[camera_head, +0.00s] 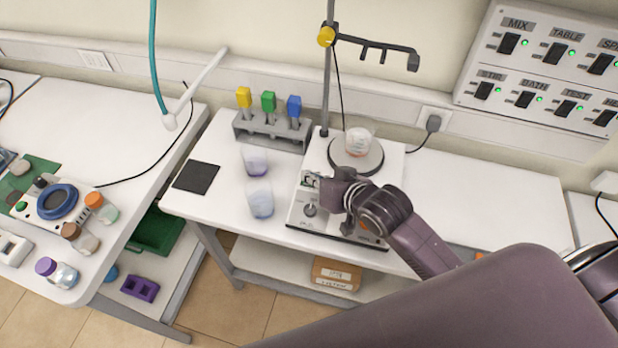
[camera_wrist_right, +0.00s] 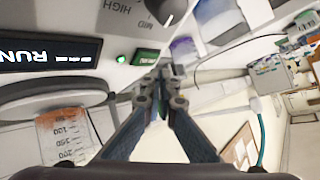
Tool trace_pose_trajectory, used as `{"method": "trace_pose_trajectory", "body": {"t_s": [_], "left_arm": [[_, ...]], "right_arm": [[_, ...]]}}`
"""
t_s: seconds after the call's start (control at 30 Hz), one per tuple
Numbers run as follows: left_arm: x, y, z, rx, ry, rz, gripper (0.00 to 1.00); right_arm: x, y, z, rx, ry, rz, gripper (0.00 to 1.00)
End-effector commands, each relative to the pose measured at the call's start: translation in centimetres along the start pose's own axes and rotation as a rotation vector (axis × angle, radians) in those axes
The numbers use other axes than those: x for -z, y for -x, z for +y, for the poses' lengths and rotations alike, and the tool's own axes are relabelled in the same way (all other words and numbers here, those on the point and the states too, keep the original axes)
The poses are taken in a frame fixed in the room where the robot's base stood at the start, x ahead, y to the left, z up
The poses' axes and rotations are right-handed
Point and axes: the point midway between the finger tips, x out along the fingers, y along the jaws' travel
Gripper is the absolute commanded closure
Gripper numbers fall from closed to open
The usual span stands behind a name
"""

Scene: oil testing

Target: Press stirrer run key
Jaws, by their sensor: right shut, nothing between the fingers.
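The stirrer (camera_head: 372,228) is a white box with a round grey plate on the white table. A beaker (camera_head: 359,142) stands on the plate, and its graduated side shows in the right wrist view (camera_wrist_right: 66,138). My right gripper (camera_head: 328,192) is shut and empty, over the stirrer's front panel. In the right wrist view its fingertips (camera_wrist_right: 163,82) are close to a green key (camera_wrist_right: 147,57); I cannot tell whether they touch it. Beside the key is a lit green lamp (camera_wrist_right: 122,60). A dark display (camera_wrist_right: 48,54) reads RUN. My left gripper is out of view.
A thin metal post (camera_head: 326,85) with a clamp arm rises behind the stirrer. Two beakers (camera_head: 260,200) and a rack (camera_head: 270,131) with coloured-top items stand to the left. A switch panel (camera_head: 548,65) hangs on the wall. The table's right part (camera_head: 500,195) is clear.

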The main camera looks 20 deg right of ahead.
Motion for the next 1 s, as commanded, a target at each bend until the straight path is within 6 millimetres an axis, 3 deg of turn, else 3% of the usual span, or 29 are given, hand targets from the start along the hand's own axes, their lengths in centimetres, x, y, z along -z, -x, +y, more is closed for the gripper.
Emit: {"method": "trace_pose_trajectory", "body": {"t_s": [0.23, 0.5, 1.0], "left_arm": [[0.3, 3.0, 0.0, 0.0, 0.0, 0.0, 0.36], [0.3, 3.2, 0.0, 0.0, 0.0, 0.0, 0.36], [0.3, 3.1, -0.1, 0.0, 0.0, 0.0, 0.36]], "right_arm": [[1.5, 1.8, -1.3, 0.001, 0.0, 0.0, 1.0], [2.4, 3.2, -2.3, 0.001, 0.0, 0.001, 1.0], [2.4, 3.2, -2.3, 0.001, 0.0, 0.001, 1.0]]}}
